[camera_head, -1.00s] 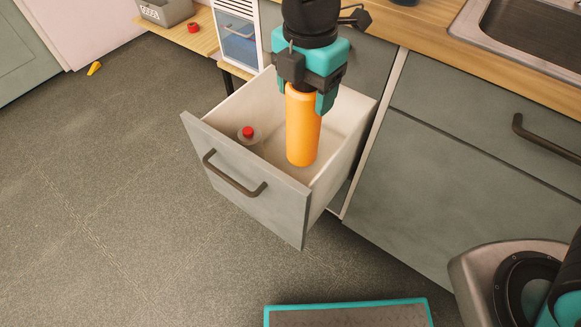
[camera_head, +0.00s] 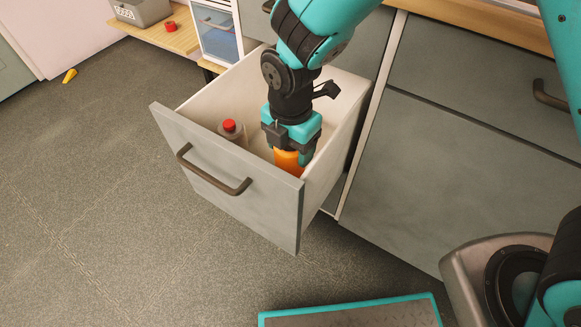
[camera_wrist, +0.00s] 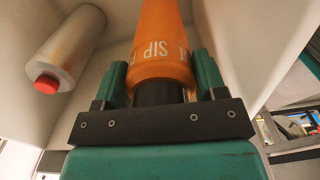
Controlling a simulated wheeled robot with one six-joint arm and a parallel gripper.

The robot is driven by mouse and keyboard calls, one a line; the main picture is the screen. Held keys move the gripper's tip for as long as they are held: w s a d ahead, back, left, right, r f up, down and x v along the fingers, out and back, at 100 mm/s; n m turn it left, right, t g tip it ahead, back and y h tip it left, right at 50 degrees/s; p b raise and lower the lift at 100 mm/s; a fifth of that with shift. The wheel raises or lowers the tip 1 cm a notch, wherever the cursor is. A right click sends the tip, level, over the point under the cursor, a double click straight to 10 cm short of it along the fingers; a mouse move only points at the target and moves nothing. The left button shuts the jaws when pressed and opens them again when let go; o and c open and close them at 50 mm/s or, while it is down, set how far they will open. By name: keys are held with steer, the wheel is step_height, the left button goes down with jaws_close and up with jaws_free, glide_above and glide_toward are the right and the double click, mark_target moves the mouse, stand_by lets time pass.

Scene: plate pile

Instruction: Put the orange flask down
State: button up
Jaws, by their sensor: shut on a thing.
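The orange flask (camera_head: 288,162) is upright inside the open drawer (camera_head: 228,199), with its lower part hidden behind the drawer's front. My gripper (camera_head: 289,148) is shut on the flask near its top, reaching down into the drawer from above. In the wrist view the flask (camera_wrist: 163,45) stands between the two teal fingers (camera_wrist: 160,84), with white lettering on its orange body and a dark neck. I cannot tell whether its base touches the drawer floor.
A clear bottle with a red cap (camera_head: 231,129) stands in the drawer to the left of the flask; it also shows in the wrist view (camera_wrist: 68,50). The drawer's pale walls are close around my gripper. A low wooden shelf (camera_head: 165,33) is at the back left.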

steer(key=shift+f+b, duration=0.7)
steer(key=shift+f, duration=2.2)
steer(key=o, duration=1.6)
steer(key=shift+f, duration=0.15)
steer(key=shift+o, duration=0.2)
step_height(320, 180, up, 12)
steer(key=p, duration=0.3)
steer(key=shift+r+p, duration=0.25)
steer(key=shift+p, duration=0.1)
steer(key=s+d+r+m+y, duration=0.2)
steer(key=s+d+r+m, duration=0.3)
steer(key=m, duration=0.5)
steer(key=s+d+r+m+y, duration=0.2)
steer(key=s+d+r+m, duration=0.4)
steer(key=s+r+m, duration=0.4)
steer(key=shift+d+r+m, duration=0.15)
steer(key=shift+m, duration=0.15)
